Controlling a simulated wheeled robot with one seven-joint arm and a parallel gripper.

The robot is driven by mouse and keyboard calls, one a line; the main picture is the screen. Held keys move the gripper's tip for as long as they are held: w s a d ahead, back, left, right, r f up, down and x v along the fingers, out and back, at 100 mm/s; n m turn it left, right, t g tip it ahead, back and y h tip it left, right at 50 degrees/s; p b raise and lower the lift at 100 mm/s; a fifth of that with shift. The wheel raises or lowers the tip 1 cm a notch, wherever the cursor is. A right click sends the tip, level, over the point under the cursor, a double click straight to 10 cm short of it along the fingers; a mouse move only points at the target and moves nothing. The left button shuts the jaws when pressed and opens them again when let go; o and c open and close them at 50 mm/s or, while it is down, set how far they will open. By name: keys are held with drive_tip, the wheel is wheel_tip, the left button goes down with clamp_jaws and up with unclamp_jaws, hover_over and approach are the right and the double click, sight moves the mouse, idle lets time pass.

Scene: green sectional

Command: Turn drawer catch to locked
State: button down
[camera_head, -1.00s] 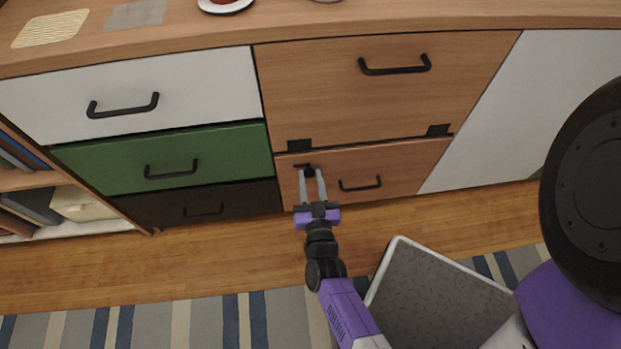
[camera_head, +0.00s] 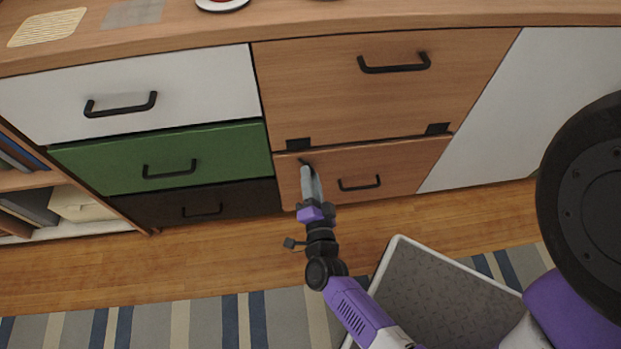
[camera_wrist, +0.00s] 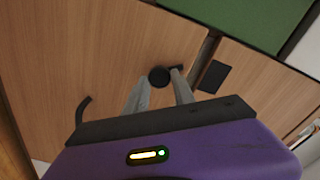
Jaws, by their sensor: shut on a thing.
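The drawer catch is a small black round knob (camera_wrist: 160,76) with a short dark arm beside it, in the wrist view. It sits near the top left corner of the low wooden drawer (camera_head: 410,168). In the head view only a dark bit of it (camera_head: 304,162) shows past my fingers. My gripper (camera_head: 308,172) reaches the drawer front. Its two pale fingers (camera_wrist: 158,86) stand on either side of the knob in the wrist view, shut on it. In the head view one finger largely covers the other. The drawer looks closed; its black handle (camera_head: 359,183) is to the right.
A wooden flap front (camera_head: 390,95) with two dark plates at its lower edge is just above. White (camera_head: 180,85), green (camera_head: 220,155) and dark (camera_head: 240,200) drawers are to the left. Wooden floor (camera_head: 220,255) and a striped rug (camera_head: 180,325) lie in front.

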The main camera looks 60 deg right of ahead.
drive_tip(key=m+b, duration=0.1)
drive_tip(key=m, duration=0.5)
drive_tip(key=shift+f, duration=0.15)
drive_tip(key=shift+m, duration=0.3)
drive_tip(key=c, duration=1.1)
unclamp_jaws()
drive_tip(key=shift+o, duration=0.2)
drive_tip(key=shift+s, duration=0.1)
drive_tip(key=p+v, duration=0.1)
drive_tip(key=v, duration=0.6)
drive_tip(key=shift+s+a, duration=0.2)
drive_tip(key=shift+a, duration=0.1)
